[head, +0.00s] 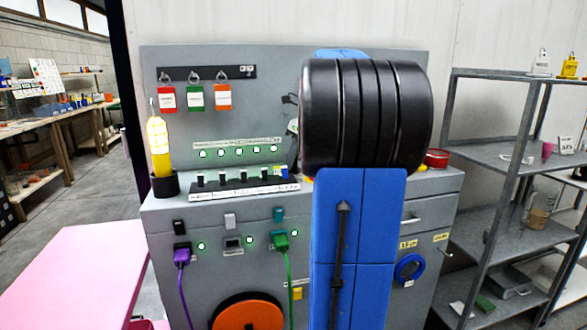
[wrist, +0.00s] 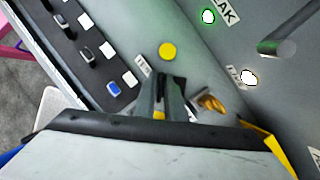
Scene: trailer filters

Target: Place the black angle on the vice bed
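My gripper (wrist: 168,82) shows in the wrist view, low in the middle, with its two dark fingers pointing into the grey bench and panel. The fingers look close together, but I cannot tell whether they are shut or hold something. A small brass-coloured piece (wrist: 211,103) lies just right of the fingers. In the head view my blue and black arm stands in front of the bench's right half and hides my gripper. I cannot make out the black angle or the vice bed in either view.
The grey bench (head: 215,209) carries a switch strip (head: 245,191), a yellow lamp (head: 159,147) and a red round tin (head: 437,158). Coloured tags (head: 195,98) hang on its back panel. A pink table (head: 75,275) stands left, a grey shelf rack (head: 490,153) right.

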